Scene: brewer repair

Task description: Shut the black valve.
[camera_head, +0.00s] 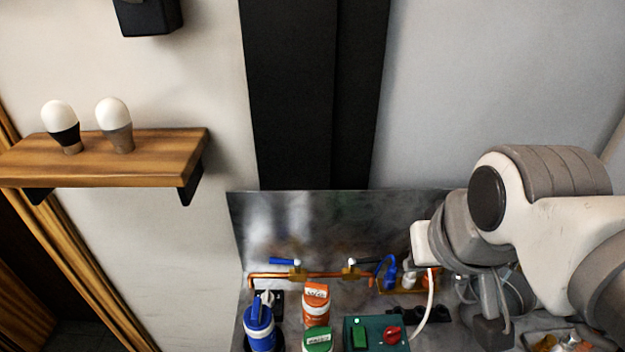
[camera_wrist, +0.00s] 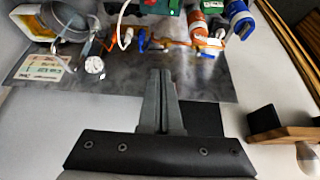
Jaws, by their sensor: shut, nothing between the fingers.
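A copper pipe (camera_head: 325,275) runs along the back of the metal worktop in the head view. The black valve (camera_head: 363,262) is on its right part, its dark handle pointing right, roughly along the pipe. A valve with a blue handle (camera_head: 281,261) is on the left part. In the wrist view the pipe (camera_wrist: 180,43) shows beyond my fingertips; the black handle is too small to make out there. My gripper (camera_wrist: 160,73) is shut and empty, apart from the pipe. In the head view my arm is at the right, and I cannot make out the fingertips.
Orange (camera_head: 317,304), blue (camera_head: 260,327) and green (camera_head: 318,341) containers and a green switch box (camera_head: 376,333) stand in front of the pipe. A wooden shelf (camera_head: 150,160) with two bulbs is at the left.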

